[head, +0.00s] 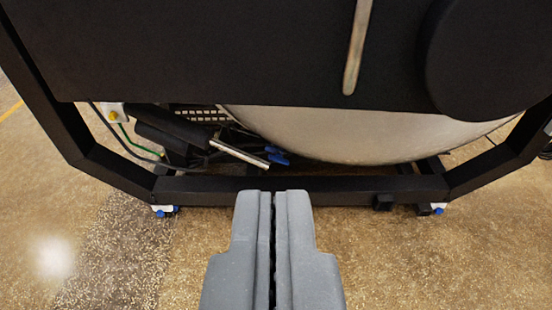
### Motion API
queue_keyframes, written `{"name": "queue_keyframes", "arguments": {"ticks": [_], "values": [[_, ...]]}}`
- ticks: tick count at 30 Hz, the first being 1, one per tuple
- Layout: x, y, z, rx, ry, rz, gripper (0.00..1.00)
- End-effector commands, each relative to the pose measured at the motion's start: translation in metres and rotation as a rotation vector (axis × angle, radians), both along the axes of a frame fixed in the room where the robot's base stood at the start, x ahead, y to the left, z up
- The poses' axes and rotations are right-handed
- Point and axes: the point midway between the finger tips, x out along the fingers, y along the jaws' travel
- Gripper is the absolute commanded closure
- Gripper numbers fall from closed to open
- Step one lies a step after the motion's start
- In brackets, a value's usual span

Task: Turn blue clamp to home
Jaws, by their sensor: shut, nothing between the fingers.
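A small blue part that looks like the blue clamp (278,155) sits low under the furnace, behind the frame's lower bar, left of the silver vessel. It is small and partly in shadow, so its turn position cannot be told. My gripper (273,195) is shut and empty, its grey fingers pointing forward at the bottom middle. In the picture the fingertips lie just below the blue clamp, in front of the black lower bar. They appear apart from the clamp.
The black frame's lower bar (300,188) runs across in front of the clamp. A silver cylinder (240,153) lies left of it. The rounded silver vessel (340,135) is to the right. A black panel (230,50) hangs above. Speckled floor (430,265) is clear in front.

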Motion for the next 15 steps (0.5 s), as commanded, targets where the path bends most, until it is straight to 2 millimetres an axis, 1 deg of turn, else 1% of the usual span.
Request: {"name": "queue_keyframes", "arguments": {"ticks": [5, 8, 12, 13, 14, 15], "values": [[0.000, 0.000, 0.025, 0.000, 0.000, 0.000, 1.00], [0.000, 0.000, 0.046, 0.000, 0.000, 0.000, 1.00], [0.000, 0.000, 0.082, 0.000, 0.000, 0.000, 1.00], [0.000, 0.000, 0.090, 0.000, 0.000, 0.000, 0.94], [0.000, 0.000, 0.098, 0.000, 0.000, 0.000, 0.86], [0.000, 0.000, 0.108, 0.000, 0.000, 0.000, 0.75]]}}
